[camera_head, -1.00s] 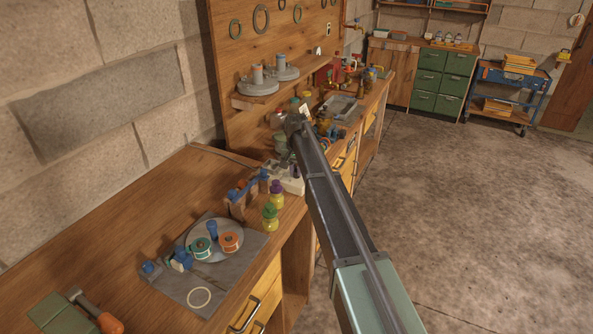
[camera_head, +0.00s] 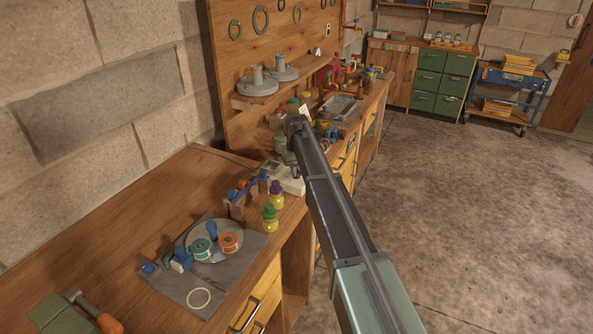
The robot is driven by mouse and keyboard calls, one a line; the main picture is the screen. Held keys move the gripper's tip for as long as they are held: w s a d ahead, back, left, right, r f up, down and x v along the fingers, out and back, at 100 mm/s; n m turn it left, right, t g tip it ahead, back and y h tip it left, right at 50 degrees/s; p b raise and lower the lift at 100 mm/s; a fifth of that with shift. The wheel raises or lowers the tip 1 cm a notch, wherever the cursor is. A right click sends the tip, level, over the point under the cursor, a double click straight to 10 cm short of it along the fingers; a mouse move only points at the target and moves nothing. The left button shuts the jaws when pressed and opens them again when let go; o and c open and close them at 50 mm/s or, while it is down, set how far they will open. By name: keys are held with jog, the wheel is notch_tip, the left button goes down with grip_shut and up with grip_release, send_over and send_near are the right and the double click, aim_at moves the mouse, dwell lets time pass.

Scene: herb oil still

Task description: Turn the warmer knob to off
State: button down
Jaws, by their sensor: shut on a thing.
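A small white box-shaped unit (camera_head: 291,184) stands on the bench beside my arm. It may be the warmer, but I cannot make out a label. A small dark round part shows at its upper right edge; I cannot tell if it is the knob. My arm reaches in from the lower right and its far joint is above the bench, just behind the white unit. My gripper is not visible; the arm's own links hide that area. What it holds, and how the knob is turned, cannot be seen.
A purple-capped bottle (camera_head: 276,194) and a green-capped bottle (camera_head: 269,218) stand near the bench's front edge. A wooden rack (camera_head: 238,207) is left of them. A grey mat (camera_head: 172,284) holds a round plate with spools. Jars and tools crowd the bench behind my arm.

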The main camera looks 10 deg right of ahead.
jog(key=n, duration=0.6)
jog(key=shift+d, duration=0.15)
jog(key=n, duration=0.6)
jog(key=shift+w+n, duration=0.15)
jog(key=shift+n, duration=0.15)
jog(key=n, duration=0.6)
jog(key=shift+w+n, duration=0.15)
jog(key=shift+n, duration=0.15)
jog(key=n, duration=0.5)
jog(key=shift+w, duration=0.1)
jog(key=shift+n, duration=0.3)
jog(key=c, duration=1.1)
grip_release()
